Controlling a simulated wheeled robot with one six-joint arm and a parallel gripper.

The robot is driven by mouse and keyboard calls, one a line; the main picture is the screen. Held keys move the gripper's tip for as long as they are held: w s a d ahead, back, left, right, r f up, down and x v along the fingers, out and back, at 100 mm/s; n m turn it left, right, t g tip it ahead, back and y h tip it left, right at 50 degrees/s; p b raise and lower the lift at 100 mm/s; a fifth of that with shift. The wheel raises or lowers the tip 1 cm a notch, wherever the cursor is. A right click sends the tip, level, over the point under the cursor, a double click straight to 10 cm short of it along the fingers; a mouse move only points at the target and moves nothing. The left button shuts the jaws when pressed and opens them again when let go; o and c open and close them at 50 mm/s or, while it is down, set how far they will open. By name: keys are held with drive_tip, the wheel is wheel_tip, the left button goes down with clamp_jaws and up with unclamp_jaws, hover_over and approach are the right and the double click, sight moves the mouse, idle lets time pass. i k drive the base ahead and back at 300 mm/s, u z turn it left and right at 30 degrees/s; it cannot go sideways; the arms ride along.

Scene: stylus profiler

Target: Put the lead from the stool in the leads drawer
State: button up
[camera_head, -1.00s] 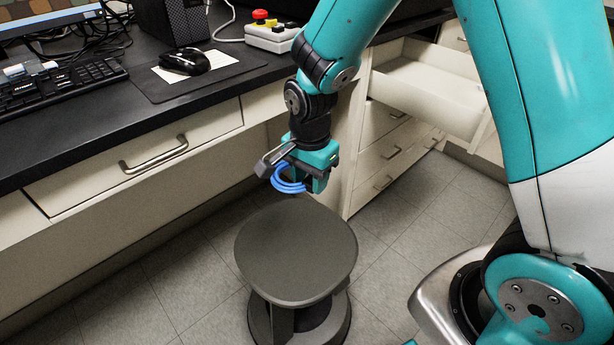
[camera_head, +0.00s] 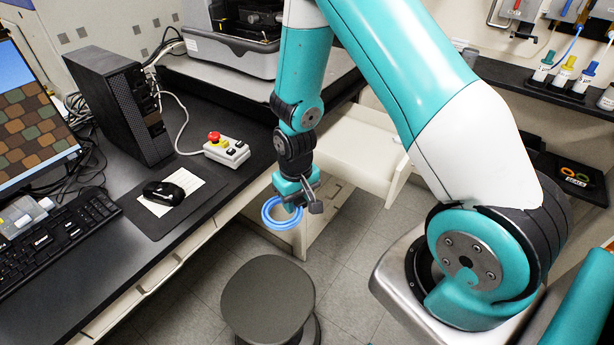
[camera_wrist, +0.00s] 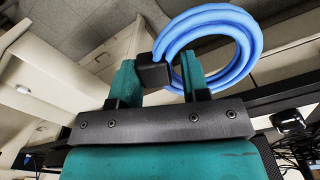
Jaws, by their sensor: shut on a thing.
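The lead is a blue coil (camera_head: 270,214) with a dark end block, held above and beyond the stool (camera_head: 268,296) in the head view. My gripper (camera_head: 296,203) is shut on it. In the wrist view the coil (camera_wrist: 225,40) hangs past the fingertips, and its dark block (camera_wrist: 154,72) sits at my gripper (camera_wrist: 168,75). The stool's grey seat is bare. An open drawer (camera_head: 365,150) stands out from the bench behind my gripper, to its right. Its inside is partly hidden by my arm, and no label shows.
The bench top carries a keyboard (camera_head: 60,238), a mouse (camera_head: 163,192), a computer tower (camera_head: 120,105) and a control box with a red button (camera_head: 227,150). A side bench with colored bottles (camera_head: 563,75) stands at right. Floor between stool and drawer is clear.

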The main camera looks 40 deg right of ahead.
sight(370, 148)
drive_tip(key=z, duration=0.55)
drive_tip(key=k, duration=0.65)
drive_tip(key=z, duration=1)
drive_tip(key=i, duration=0.55)
drive_tip(key=z, duration=0.5)
drive_tip(key=i, duration=0.75)
drive_tip(key=u, duration=0.65)
drive_tip(key=i, duration=0.85)
drive_tip(key=u, duration=0.8)
